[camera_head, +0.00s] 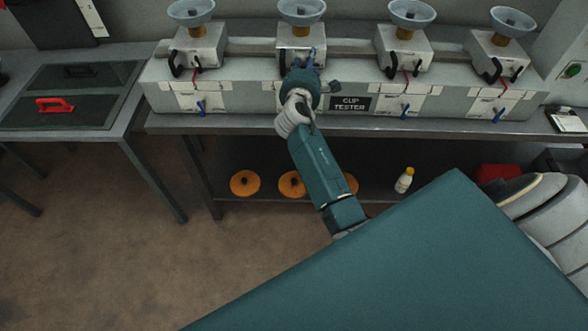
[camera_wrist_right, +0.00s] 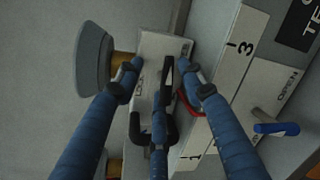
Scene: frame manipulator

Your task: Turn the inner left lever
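The lever unit second from left (camera_head: 285,45) is a white box with a grey cup on top, partly hidden by my right gripper (camera_head: 304,62). In the right wrist view my right gripper (camera_wrist_right: 163,85) has its blue fingers spread around the unit's black handle (camera_wrist_right: 167,78), with gaps visible beside it. Contact cannot be told. A second black handle part (camera_wrist_right: 136,126) lies to its left. A blue lever (camera_wrist_right: 275,129) sits on the panel marked OPEN, apart from the fingers; in the head view it is hidden. My left gripper is not in view.
Similar units stand at the far left (camera_head: 201,48), inner right (camera_head: 403,48) and far right (camera_head: 497,54), on the bench labelled CUP TESTER (camera_head: 350,104). Orange discs (camera_head: 244,183) and a small bottle (camera_head: 404,180) are on the shelf below. A side table (camera_head: 125,112) stands left.

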